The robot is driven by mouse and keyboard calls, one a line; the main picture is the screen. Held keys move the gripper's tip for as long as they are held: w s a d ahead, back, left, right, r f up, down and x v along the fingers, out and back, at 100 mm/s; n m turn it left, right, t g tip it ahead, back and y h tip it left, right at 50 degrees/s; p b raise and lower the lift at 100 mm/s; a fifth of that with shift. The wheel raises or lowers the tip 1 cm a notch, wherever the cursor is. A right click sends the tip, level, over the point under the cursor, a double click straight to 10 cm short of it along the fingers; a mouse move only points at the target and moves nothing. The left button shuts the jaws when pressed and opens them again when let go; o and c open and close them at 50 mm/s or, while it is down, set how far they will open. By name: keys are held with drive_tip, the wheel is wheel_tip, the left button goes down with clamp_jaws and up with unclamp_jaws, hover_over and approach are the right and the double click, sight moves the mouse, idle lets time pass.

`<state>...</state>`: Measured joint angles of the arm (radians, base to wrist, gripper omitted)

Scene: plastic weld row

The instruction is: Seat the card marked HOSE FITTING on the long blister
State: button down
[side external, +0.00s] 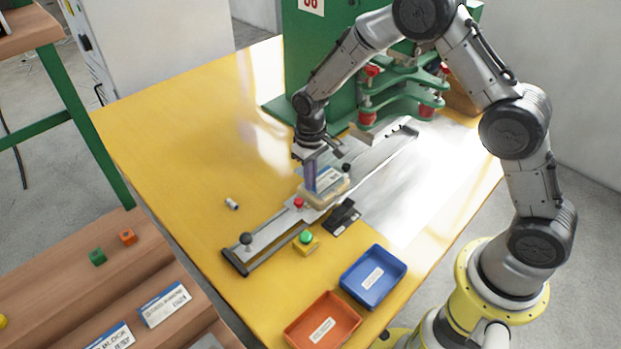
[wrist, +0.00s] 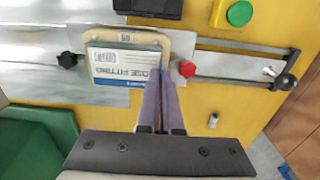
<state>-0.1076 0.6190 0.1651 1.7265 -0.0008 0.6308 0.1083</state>
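The HOSE FITTING card (wrist: 122,66), white with a blue edge, lies over the beige-rimmed blister (wrist: 128,35), its print upside down in the wrist view. In the side view the card (side external: 328,179) looks slightly tilted above the blister (side external: 325,194); I cannot tell whether it rests fully on it. My gripper (wrist: 163,78) has its two purple fingers nearly together at the card's right edge, hiding that end of the print, and appears shut on it. The gripper (side external: 310,184) is low over the blister in the side view.
The blister sits on a metal rail with a red knob (wrist: 187,69) and a black knob (wrist: 67,60). A green button (side external: 306,237), a blue tray (side external: 391,258) and an orange tray (side external: 350,334) are in front. A green press (side external: 320,55) stands behind.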

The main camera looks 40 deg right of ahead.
drive_tip(key=shift+f, duration=0.7)
idle(0.6)
drive_tip(key=c, duration=1)
unclamp_jaws()
drive_tip(key=c, duration=0.5)
drive_tip(key=shift+o, duration=0.2)
drive_tip(key=shift+r, duration=3.55)
